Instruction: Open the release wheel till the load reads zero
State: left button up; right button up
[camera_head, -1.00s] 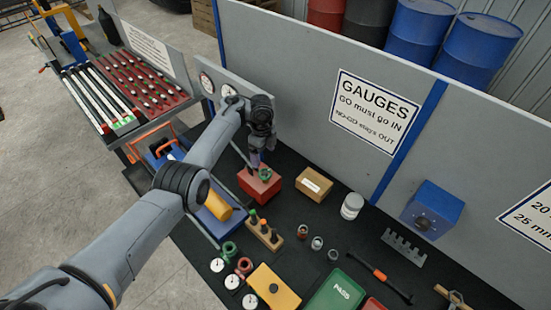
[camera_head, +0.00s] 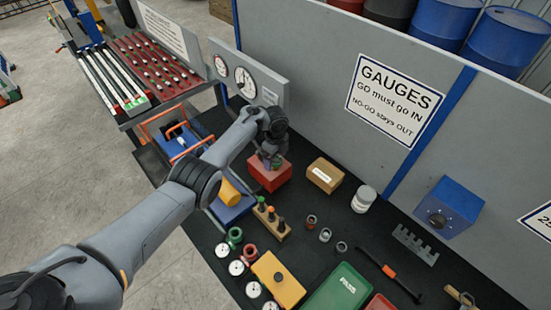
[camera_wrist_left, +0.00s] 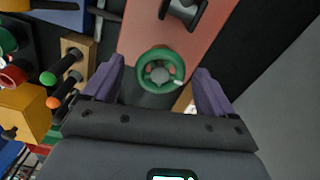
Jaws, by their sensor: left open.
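A green wheel (camera_wrist_left: 158,70) sits on a red block (camera_head: 270,180), which stands on the black bench mat. In the left wrist view the wheel lies between the two purple fingers of my left gripper (camera_wrist_left: 159,72). The fingers are spread, with a gap on each side of the wheel. In the head view my left gripper (camera_head: 271,159) is just over the block and hides most of the wheel. Two white dials, one (camera_head: 245,82) and another (camera_head: 221,66), are on a grey panel behind; their readings are too small to tell. My right gripper is not in view.
A cardboard box (camera_head: 324,176) and a white jar (camera_head: 363,199) stand to the right of the block. A wooden stand with plug gauges (camera_head: 271,222) is in front.

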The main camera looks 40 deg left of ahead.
pick_arm(q)
jog(key=c, duration=1.1)
jog(key=shift+o, duration=0.2)
